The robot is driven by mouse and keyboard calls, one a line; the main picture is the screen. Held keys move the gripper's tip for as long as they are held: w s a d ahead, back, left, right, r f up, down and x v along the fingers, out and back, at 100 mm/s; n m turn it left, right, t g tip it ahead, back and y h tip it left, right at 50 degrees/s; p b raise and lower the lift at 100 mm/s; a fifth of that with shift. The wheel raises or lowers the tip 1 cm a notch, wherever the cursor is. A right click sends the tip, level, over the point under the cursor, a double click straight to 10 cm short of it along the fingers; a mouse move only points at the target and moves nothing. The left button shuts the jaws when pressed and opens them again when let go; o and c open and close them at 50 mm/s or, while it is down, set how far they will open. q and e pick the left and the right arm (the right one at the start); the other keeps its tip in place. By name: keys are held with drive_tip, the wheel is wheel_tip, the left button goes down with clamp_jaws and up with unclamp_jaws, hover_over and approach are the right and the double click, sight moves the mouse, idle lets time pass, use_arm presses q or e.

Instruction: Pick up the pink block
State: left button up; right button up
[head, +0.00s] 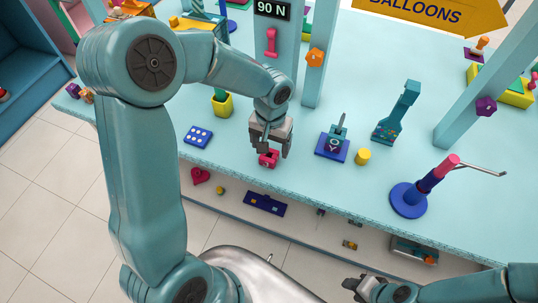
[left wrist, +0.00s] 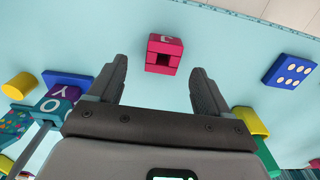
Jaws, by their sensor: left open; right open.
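The pink block (head: 268,159) is a small block with a square opening. It sits on the light blue tabletop near its front edge. In the left wrist view the pink block (left wrist: 164,54) shows ahead of the jaws, near the top middle. My left gripper (head: 268,148) is open and hangs right over the block in the head view. In the left wrist view its two fingers (left wrist: 160,85) are spread, with the block beyond their tips and nothing between them. My right gripper (head: 356,288) is low at the bottom of the head view, in front of the table, away from the block.
A blue domino with white dots (head: 198,136) lies to the left of the block. A blue stand (head: 331,147) and a yellow cylinder (head: 362,156) are to its right. A yellow pot (head: 222,105) stands behind. Bare tabletop surrounds the block.

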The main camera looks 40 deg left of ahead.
sight(269, 155)
use_arm(q)
drive_tip(key=f, duration=0.2)
drive_tip(key=f+p, duration=0.1)
drive_tip(key=f, duration=0.2)
drive_tip(key=shift+a+f, duration=0.25)
drive_tip(key=shift+f, duration=0.15)
drive_tip(key=c, duration=1)
